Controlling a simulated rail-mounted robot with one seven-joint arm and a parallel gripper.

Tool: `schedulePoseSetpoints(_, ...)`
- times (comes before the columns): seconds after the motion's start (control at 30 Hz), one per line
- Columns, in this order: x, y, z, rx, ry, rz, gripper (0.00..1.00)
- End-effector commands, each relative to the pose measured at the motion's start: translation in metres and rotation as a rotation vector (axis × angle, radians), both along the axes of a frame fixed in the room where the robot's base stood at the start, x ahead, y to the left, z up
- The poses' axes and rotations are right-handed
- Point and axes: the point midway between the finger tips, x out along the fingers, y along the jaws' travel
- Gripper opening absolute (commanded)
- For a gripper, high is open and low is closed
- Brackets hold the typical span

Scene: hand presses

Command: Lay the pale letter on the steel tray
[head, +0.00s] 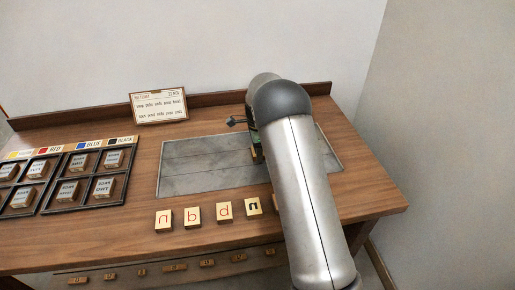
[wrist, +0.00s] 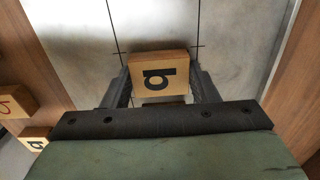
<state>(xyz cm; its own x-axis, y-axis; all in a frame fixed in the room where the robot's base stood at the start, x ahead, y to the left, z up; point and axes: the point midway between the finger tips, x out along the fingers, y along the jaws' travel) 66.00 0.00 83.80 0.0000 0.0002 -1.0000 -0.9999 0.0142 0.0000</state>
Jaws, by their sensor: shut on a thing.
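A pale wooden letter block (wrist: 178,60) with a black letter like a b or q shows in the wrist view. My gripper (wrist: 158,84) is shut on it, one dark finger on each side. The block is over the grey steel tray (wrist: 85,45); I cannot tell whether it touches the tray. In the head view the steel tray (head: 195,178) lies flat on the table, marked with thin lines. My arm hides its right part and most of my gripper there, so the held block cannot be made out clearly.
Several letter blocks stand in a row before the tray, including a red-lettered one (head: 193,217) and a black-lettered one (head: 254,206). A compartmented type case (head: 87,204) is at left. A printed card (head: 158,106) stands at the back. The tray's left half is clear.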

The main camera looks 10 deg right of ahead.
Motion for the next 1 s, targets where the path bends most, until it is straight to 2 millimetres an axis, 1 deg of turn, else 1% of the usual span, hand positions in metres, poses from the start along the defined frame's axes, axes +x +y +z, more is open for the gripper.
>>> schedulePoseSetpoints(0.13, 0.0, 0.0, 0.0, 0.0, 0.0, 0.0, 0.32)
schedulePoseSetpoints(0.27, 0.0, 0.0, -0.005, 0.0, 0.0, 0.0, 0.32)
schedulePoseSetpoints(0.3, 0.0, 0.0, -0.003, 0.0, 0.0, 0.0, 0.65)
schedulePoseSetpoints(0.33, 0.0, 0.0, -0.003, 0.0, 0.0, 0.0, 0.73)
schedulePoseSetpoints(0.37, 0.0, 0.0, -0.003, 0.0, 0.0, 0.0, 0.75)
schedulePoseSetpoints(0.6, 0.0, 0.0, -0.003, 0.0, 0.0, 0.0, 0.75)
schedulePoseSetpoints(0.73, 0.0, 0.0, 0.005, 0.0, -0.002, 0.0, 0.75)
schedulePoseSetpoints(0.87, 0.001, 0.0, 0.025, 0.0, -0.005, 0.0, 0.75)
schedulePoseSetpoints(1.0, 0.001, 0.0, 0.056, 0.0, -0.006, 0.0, 0.75)
